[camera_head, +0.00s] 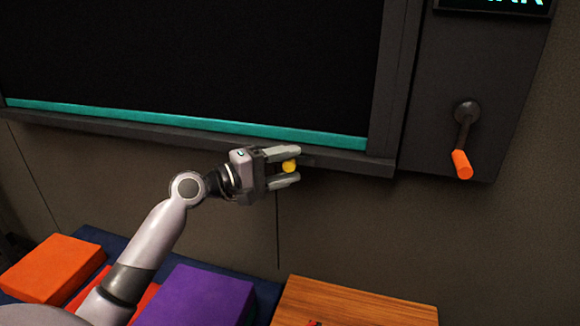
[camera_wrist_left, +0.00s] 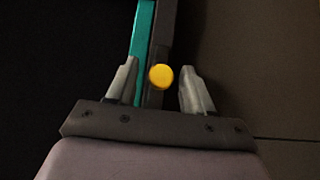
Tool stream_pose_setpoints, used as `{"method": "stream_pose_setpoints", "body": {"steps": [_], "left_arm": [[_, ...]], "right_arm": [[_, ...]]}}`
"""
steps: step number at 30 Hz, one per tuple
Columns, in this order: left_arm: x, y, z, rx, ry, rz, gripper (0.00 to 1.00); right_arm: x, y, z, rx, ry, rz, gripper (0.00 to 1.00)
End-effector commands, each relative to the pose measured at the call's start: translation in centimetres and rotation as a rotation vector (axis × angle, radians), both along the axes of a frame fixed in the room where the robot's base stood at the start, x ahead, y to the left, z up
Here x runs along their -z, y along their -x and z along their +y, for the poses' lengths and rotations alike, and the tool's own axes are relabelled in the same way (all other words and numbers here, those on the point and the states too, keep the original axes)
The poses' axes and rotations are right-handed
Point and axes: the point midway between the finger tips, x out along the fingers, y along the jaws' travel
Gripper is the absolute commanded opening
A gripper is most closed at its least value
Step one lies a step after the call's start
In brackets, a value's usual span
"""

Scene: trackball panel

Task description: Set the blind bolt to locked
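A yellow round knob (camera_head: 289,166), which looks like the blind bolt's knob, sits at the lower edge of the dark framed panel. My left gripper (camera_head: 284,166) is at the knob with its fingers apart, one above and one below it. In the left wrist view the knob (camera_wrist_left: 161,76) lies between the two open fingers (camera_wrist_left: 160,88), with a gap wider on the right finger's side. I cannot tell any lock marking. My right gripper is not in view.
A dark blind (camera_head: 190,60) with a teal bottom strip (camera_head: 190,124) fills the frame. A crank with an orange handle (camera_head: 462,164) hangs at the right. Orange (camera_head: 52,268) and purple (camera_head: 198,297) blocks and a wooden board (camera_head: 350,306) lie below.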

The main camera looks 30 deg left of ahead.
Motion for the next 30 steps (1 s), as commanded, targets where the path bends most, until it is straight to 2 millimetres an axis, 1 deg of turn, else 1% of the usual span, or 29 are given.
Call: {"method": "stream_pose_setpoints", "body": {"steps": [8,11,21,25,30], "left_arm": [[0.0,0.1,-0.1,0.003,0.000,0.000,0.51],[0.1,0.5,0.2,0.002,-0.001,0.001,0.51],[0.2,4.5,2.5,0.002,-0.002,0.002,0.51],[0.2,5.6,3.2,0.000,-0.001,0.002,0.51],[0.0,6.2,3.6,0.001,-0.001,0.001,0.51]], "right_arm": [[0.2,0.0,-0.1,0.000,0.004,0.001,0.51],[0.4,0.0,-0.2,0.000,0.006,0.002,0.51],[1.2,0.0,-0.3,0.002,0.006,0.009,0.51],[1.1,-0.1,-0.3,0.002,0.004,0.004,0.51],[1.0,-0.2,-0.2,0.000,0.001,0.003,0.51]]}}
